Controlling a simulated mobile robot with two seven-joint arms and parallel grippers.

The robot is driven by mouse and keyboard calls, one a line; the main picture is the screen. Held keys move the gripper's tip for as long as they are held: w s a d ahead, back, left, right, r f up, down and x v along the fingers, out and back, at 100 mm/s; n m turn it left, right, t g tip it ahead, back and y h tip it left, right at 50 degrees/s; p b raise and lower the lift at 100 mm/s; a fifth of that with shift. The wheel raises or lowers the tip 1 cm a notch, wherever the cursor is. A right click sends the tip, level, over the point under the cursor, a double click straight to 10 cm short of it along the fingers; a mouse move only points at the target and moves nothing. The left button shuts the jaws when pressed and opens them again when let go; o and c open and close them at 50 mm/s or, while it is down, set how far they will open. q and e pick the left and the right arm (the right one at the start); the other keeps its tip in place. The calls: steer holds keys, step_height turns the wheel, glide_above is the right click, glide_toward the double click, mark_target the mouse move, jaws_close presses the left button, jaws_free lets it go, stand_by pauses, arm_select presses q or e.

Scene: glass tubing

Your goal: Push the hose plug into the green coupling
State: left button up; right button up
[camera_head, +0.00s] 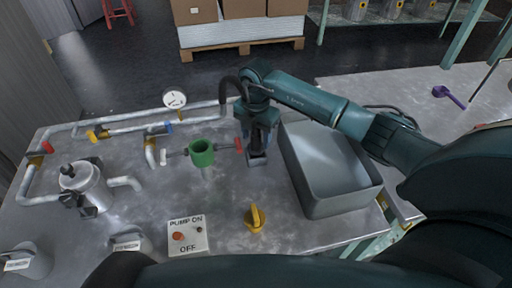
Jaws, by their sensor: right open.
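The green coupling (202,153) is a short ring with a dark open top. It stands on the grey bench, with thin rods to a white end on its left and a red end on its right. My right gripper (258,137) points down, right of the coupling. A dark piece, probably the hose plug (257,146), stands between or just below its open fingers, over a small grey block (257,160). A black hose (230,88) arches from the pipe to behind the gripper. Its join to the plug is hidden. My left gripper is out of view.
A grey bin (352,202) stands close right of the gripper. Pipes with a gauge (174,99) run behind the coupling. A metal canister (88,185) is at left. Bench before the coupling is clear.

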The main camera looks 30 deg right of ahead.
jaws_close()
stand_by(0.6)
